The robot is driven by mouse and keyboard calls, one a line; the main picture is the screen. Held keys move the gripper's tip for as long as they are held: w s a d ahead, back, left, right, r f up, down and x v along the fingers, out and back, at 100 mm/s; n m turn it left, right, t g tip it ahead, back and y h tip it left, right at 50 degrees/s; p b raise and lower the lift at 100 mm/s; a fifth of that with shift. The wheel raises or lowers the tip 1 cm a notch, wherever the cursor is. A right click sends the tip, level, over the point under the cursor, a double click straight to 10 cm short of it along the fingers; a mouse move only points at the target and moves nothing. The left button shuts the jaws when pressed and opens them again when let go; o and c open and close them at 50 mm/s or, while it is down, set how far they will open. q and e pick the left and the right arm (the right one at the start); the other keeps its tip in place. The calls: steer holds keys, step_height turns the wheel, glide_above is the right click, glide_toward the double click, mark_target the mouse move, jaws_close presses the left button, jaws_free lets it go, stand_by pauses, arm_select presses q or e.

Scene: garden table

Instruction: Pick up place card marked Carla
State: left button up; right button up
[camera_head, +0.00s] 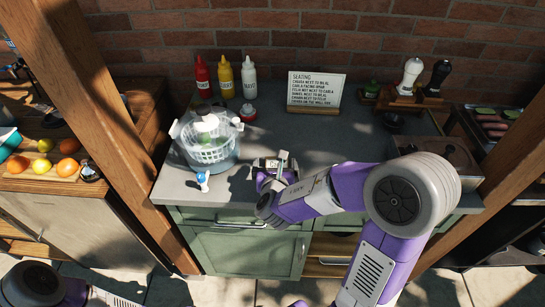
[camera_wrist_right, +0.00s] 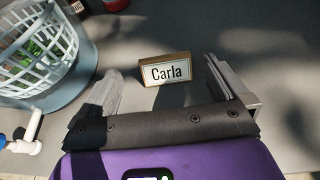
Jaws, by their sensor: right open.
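The place card marked Carla (camera_wrist_right: 168,72) stands upright on the grey counter in the right wrist view, white in a tan frame, its lettering facing the camera. My right gripper (camera_head: 272,170) is open over the counter in the head view. In the right wrist view its two fingers lie to the left and right of the card, with a gap on each side, and nothing is held. In the head view the gripper and arm largely cover the card. My left gripper is out of view; only part of my left arm shows at the bottom left.
A salad spinner (camera_head: 207,142) stands left of my right gripper, with a small blue-and-white item (camera_head: 203,181) near the front edge. Red, yellow and white bottles (camera_head: 225,78) and a seating sign (camera_head: 316,91) stand behind. A metal box (camera_head: 445,158) is at right.

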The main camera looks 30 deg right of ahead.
mark_target(277, 164)
steer(key=shift+w+d+f, duration=0.2)
steer(key=shift+d+f, duration=0.1)
steer(key=b+x, duration=0.1)
steer(key=x, duration=0.2)
steer(key=shift+w+d+f, duration=0.15)
steer(key=shift+d+f, duration=0.05)
steer(key=shift+f, duration=0.15)
steer(key=shift+w+d+f, duration=0.1)
steer(key=shift+w+d, duration=0.1)
steer(key=shift+w, duration=0.15)
steer(key=c, duration=1)
steer(key=shift+o, duration=0.2)
